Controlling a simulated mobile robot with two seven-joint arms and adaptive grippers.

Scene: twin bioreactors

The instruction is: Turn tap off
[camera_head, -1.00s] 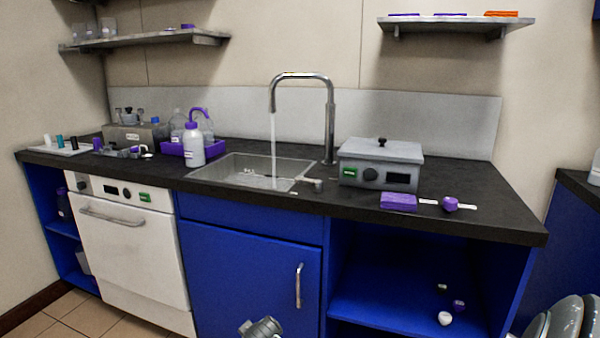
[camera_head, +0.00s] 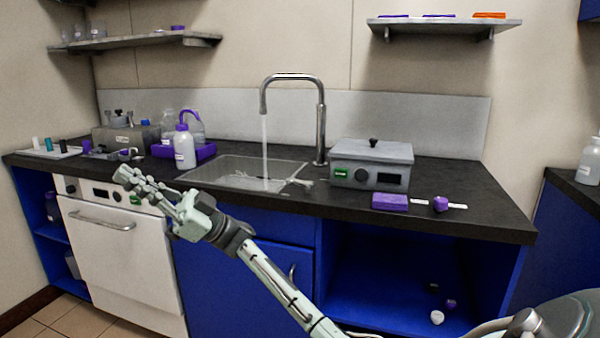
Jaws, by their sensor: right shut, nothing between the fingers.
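The tap (camera_head: 321,125) is a tall metal gooseneck standing behind the right side of the sink. A thin stream of water (camera_head: 264,145) runs from its spout into the sink (camera_head: 215,170). A small grey piece (camera_head: 300,182) shows at the sink's right front edge; I cannot tell whether it is the tap's handle. My right gripper (camera_head: 127,178) is shut and empty. In the picture it overlaps the counter's front edge and the white appliance, to the left of the sink and well away from the tap. My left gripper is out of view.
A grey lidded device (camera_head: 371,165) stands right of the tap. A purple block (camera_head: 389,201) lies in front of it. A white bottle (camera_head: 184,150) and a purple tray (camera_head: 205,152) stand left of the sink. The white appliance (camera_head: 120,270) is below the counter.

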